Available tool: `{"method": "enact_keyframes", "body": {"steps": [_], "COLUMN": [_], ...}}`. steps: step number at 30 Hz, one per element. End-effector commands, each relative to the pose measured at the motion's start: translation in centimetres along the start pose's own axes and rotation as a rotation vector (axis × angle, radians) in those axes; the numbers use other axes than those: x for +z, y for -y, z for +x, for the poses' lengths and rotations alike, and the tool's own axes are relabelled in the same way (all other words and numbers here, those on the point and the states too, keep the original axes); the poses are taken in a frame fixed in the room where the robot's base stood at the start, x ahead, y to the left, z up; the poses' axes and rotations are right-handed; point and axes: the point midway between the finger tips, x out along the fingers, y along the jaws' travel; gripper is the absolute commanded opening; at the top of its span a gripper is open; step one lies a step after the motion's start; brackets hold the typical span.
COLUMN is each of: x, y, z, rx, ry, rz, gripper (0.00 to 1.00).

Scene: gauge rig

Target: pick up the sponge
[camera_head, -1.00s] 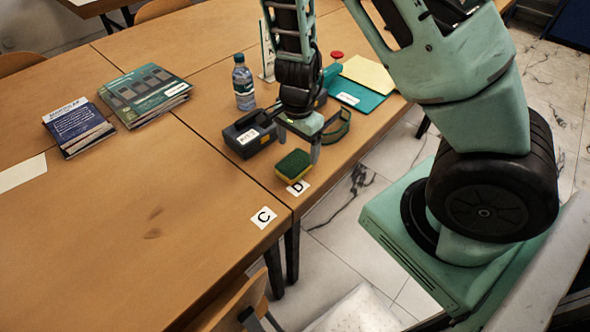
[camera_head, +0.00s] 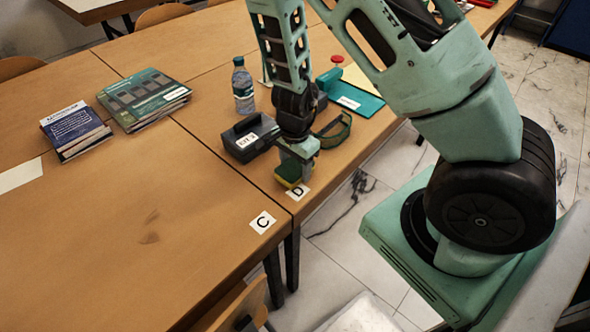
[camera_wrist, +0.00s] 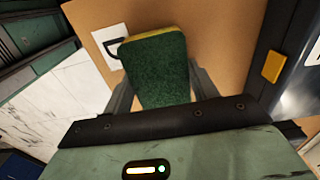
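The sponge (camera_head: 287,174), green on top with a yellow layer, lies near the front edge of the table beside the label D. My gripper (camera_head: 296,172) is right above it, pointing down, and hides part of it. In the wrist view, the green face of the sponge (camera_wrist: 158,70) lies between the two fingers of my gripper (camera_wrist: 162,78). One finger is on each side, and a narrow gap shows at the right finger. The fingers look open; contact on the left side is hard to tell.
A water bottle (camera_head: 243,86) stands farther back. Label C (camera_head: 263,222) lies at the front left. The table's left middle is mostly clear.

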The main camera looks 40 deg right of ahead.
Motion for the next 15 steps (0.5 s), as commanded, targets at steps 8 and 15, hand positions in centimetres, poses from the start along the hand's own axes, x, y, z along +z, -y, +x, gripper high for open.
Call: {"method": "enact_keyframes", "body": {"steps": [8,15], "x": [0.0,0.1], "y": [0.0,0.1], "z": [0.0,-1.8], "rx": [0.0,-0.002], "ry": [0.0,0.001], "rz": [0.0,-0.002], "gripper": [0.34,0.34]}}
